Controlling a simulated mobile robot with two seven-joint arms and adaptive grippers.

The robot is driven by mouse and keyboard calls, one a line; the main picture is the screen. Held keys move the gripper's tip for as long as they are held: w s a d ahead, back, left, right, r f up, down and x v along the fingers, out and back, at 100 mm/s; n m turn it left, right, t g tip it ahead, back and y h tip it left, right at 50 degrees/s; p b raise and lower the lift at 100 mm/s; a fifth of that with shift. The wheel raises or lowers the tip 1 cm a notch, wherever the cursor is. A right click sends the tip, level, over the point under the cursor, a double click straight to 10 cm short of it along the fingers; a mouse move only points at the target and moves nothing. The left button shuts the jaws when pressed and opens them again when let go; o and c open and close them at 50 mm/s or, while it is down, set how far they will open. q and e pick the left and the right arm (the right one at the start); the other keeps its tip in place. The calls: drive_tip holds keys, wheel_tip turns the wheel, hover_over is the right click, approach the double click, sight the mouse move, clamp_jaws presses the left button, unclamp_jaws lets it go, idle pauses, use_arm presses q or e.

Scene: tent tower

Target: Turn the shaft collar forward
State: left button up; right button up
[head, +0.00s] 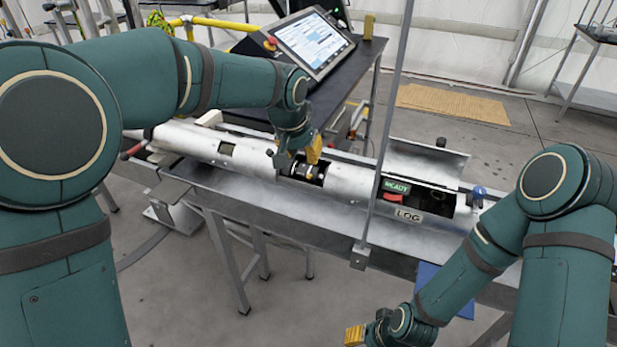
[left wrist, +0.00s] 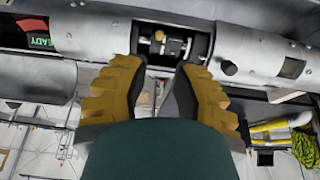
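A long silver tube (head: 350,190) lies along the bench, with a cut-out window near its middle. The shaft collar (head: 303,170) shows partly in that window, with dark and brass-coloured parts; my left gripper hides some of it. In the left wrist view the shaft and collar (left wrist: 163,45) sit inside the window just beyond the fingertips. My left gripper (head: 303,155) is over the window. Its two yellow fingers (left wrist: 162,68) are apart with nothing between them. My right gripper (head: 354,336) hangs low at the bottom edge, far from the tube; its finger gap is not clear.
A raised lid (head: 425,158) stands open over a bay with a green READY sign (head: 396,186) and a red piece (head: 393,197). A thin upright post (head: 385,130) stands before the tube. A tablet screen (head: 313,42) is on a dark table behind.

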sight(309, 175)
use_arm(q)
drive_tip(key=b+x, duration=0.2)
drive_tip(key=x, duration=0.8)
drive_tip(key=shift+r, duration=0.1)
clamp_jaws()
